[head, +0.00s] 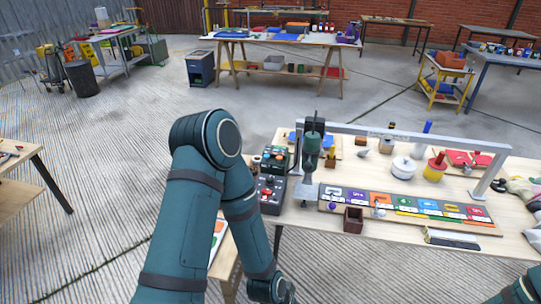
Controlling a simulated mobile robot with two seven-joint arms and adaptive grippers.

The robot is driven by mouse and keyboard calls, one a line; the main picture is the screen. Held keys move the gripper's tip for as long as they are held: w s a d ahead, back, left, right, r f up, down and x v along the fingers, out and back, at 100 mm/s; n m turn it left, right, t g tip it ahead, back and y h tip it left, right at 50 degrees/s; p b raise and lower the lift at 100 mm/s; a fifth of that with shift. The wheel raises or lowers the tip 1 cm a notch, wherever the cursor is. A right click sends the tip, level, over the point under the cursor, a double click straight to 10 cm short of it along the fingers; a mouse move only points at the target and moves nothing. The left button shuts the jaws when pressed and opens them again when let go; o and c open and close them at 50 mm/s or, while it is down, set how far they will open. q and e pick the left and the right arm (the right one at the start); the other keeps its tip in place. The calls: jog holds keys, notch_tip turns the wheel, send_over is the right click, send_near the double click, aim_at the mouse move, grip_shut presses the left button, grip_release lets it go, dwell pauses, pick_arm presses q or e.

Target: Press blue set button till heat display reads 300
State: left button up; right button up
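A dark control box (271,194) with small red and pale knobs or buttons stands at the left end of the wooden workbench (345,228). A second dark green and black box (275,158) stands just behind it. Either could carry the heat display, but I cannot make out a blue set button or any reading at this size. A dark green upright tool (312,143) stands right of the boxes. My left arm fills the middle foreground and bends down just left of the control box; its gripper is out of view. Only a link of my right arm shows at the bottom right corner.
A grey metal frame (400,137) spans the bench. A strip of coloured cards (405,205), a small brown box (353,220), a white pot (403,168) and a yellow pot (434,172) crowd the top. Open floor lies to the left and behind.

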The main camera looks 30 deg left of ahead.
pick_arm(q)
grip_shut()
dwell(1.1)
